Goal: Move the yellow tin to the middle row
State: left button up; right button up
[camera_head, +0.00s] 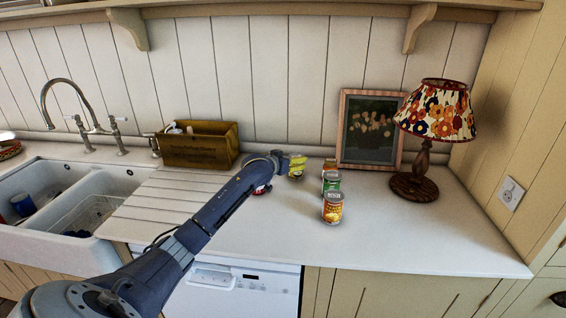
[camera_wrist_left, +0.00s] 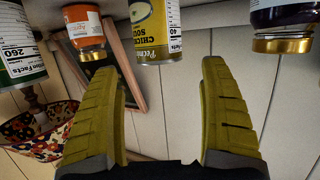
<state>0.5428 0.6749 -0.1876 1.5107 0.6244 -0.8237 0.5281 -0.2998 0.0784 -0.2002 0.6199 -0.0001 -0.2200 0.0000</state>
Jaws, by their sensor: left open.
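The yellow tin (camera_wrist_left: 158,30), with a chicken soup label, shows at the top of the left wrist view, which looks upside down. It lines up with the gap between the fingers of my left gripper (camera_wrist_left: 170,72). The gripper is open, and I cannot tell how deep the tin is between the fingertips. In the head view the gripper's yellow fingers (camera_head: 298,165) are at the counter's back, left of the other tins, and largely hide the yellow tin. A corn-picture tin (camera_head: 333,208), a green-label tin (camera_head: 331,181) and an orange-label container (camera_wrist_left: 84,27) stand right of it. My right gripper is not in view.
A gold-lidded jar (camera_wrist_left: 283,28) is close by the gripper on the other side. A flowered lamp (camera_head: 437,112) and a framed picture (camera_head: 370,130) stand behind right. A wooden box (camera_head: 198,150) and the sink (camera_head: 70,210) are left. The counter's front right is clear.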

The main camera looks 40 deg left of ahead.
pick_arm(q)
jog(key=v, duration=0.6)
dwell(0.5)
